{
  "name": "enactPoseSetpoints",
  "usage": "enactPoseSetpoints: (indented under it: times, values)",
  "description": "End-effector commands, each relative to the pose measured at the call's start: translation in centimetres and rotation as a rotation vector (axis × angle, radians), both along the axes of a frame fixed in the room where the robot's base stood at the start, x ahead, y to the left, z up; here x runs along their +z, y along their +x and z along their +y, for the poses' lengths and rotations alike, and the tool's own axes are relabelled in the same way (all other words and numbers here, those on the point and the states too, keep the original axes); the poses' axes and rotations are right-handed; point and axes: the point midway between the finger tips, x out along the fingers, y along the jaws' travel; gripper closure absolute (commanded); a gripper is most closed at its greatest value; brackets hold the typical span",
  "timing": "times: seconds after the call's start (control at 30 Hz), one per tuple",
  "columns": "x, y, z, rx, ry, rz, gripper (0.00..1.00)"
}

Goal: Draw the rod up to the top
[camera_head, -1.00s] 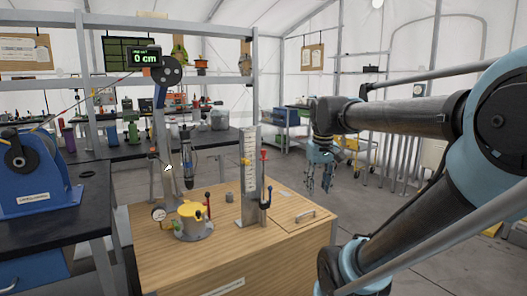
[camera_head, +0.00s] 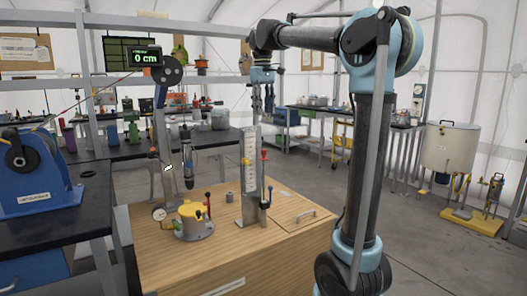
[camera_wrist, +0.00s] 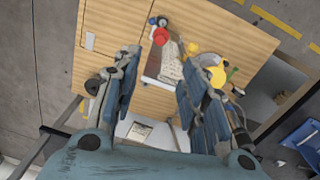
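A red-topped rod (camera_head: 264,156) stands at the right side of an upright white scale plate (camera_head: 249,170) on the wooden bench. A dark clamp-like part holds its lower end. In the wrist view the red top (camera_wrist: 161,36) shows near the upper middle, just beyond the fingertips. My gripper (camera_head: 263,110) hangs fingers down above the scale plate and red top, apart from them. In the wrist view its two fingers (camera_wrist: 160,62) are spread with nothing between them. A black display (camera_head: 145,57) reads 0 cm.
The wooden bench (camera_head: 230,255) also holds a yellow-topped fixture (camera_head: 192,218), a round gauge (camera_head: 159,213) and a hanging dark cylinder (camera_head: 187,165). A blue winch (camera_head: 40,170) stands at left. The bench's right part is mostly clear.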

Motion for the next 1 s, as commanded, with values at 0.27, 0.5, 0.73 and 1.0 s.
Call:
enactPoseSetpoints:
  times: [0.27, 0.5, 0.73, 1.0]
  values:
    - [-1.1, 0.5, 0.6, 0.012, -0.002, 0.003, 0.6]
    - [-5.2, 0.5, 0.4, 0.011, -0.002, 0.003, 0.6]
    - [-9.2, 0.7, 0.2, 0.01, -0.002, 0.002, 0.6]
    - [-13.8, 0.8, 0.1, 0.01, -0.002, 0.002, 0.6]
